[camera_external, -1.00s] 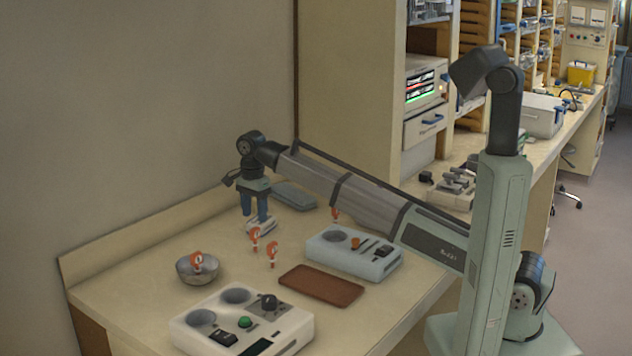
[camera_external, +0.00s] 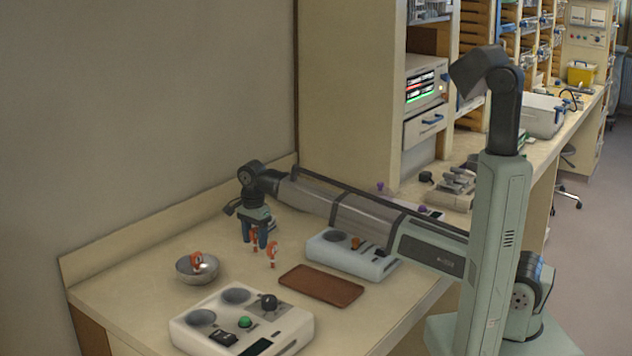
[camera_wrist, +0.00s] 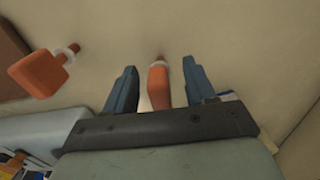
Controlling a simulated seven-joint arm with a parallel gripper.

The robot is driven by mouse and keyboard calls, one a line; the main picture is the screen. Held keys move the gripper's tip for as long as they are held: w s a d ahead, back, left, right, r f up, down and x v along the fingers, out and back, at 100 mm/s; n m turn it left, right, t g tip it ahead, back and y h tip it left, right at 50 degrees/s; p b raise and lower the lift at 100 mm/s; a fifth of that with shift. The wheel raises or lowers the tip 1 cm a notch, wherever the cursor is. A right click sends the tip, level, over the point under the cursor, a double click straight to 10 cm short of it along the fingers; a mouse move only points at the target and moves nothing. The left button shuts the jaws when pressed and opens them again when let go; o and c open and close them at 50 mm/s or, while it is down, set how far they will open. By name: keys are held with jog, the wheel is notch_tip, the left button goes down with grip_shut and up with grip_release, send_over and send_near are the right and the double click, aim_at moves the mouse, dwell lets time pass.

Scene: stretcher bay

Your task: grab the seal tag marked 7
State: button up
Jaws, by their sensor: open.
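Several orange-red seal tags with white collars are in view; I cannot read a 7 on any. One tag (camera_wrist: 157,88) is between my gripper's (camera_wrist: 160,68) two blue fingers in the wrist view, with gaps on both sides. My gripper (camera_external: 255,242) is open and low over the table in the external view, its fingers partly hiding this tag. A second tag (camera_external: 272,256) stands just right of it, and shows at left in the wrist view (camera_wrist: 38,74). A third tag (camera_external: 197,260) is in the metal bowl (camera_external: 184,273).
A brown tray (camera_external: 320,285) lies to the right of the tags. A pale console (camera_external: 375,268) stands behind it. A larger white console (camera_external: 200,338) with round wells is at the front. My arm covers the back of the table.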

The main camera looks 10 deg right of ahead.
jog(key=shift+c, duration=0.2)
grip_shut()
dwell(0.3)
